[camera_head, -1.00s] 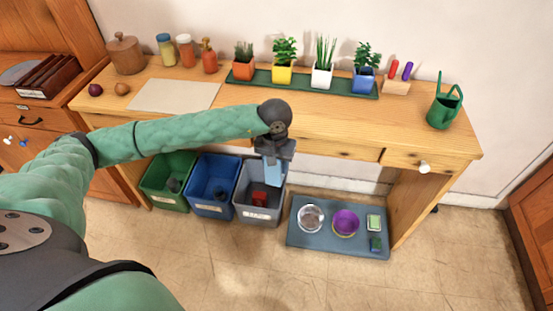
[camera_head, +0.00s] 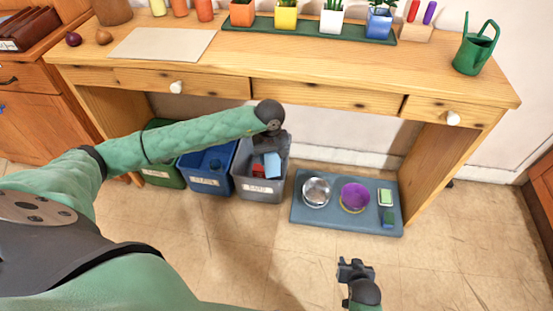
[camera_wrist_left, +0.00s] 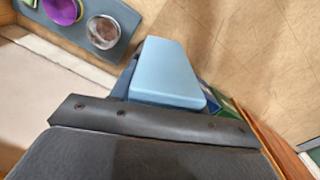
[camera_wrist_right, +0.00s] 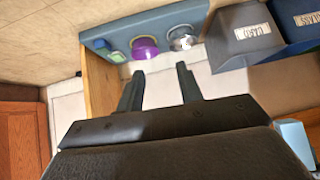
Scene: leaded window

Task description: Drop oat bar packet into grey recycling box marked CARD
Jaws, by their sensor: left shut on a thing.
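The light-blue oat bar packet (camera_head: 272,165) is held in my left gripper (camera_head: 270,150), which is shut on it over the grey box. The packet fills the middle of the left wrist view (camera_wrist_left: 168,72). The grey recycling box (camera_head: 260,188) stands on the floor at the front of the desk, with a white label on its front. The label reads CARD, upside down, in the right wrist view (camera_wrist_right: 240,32). A red thing (camera_head: 258,171) lies inside the box. My right gripper (camera_head: 355,268) is open and empty above the floor; its two fingers are apart in the right wrist view.
A blue box (camera_head: 207,178) and a green box (camera_head: 160,172) stand left of the grey one. A blue-grey mat (camera_head: 330,216) with a metal bowl (camera_head: 316,192) and purple bowl (camera_head: 354,197) lies to the right. The wooden desk (camera_head: 310,68) overhangs behind.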

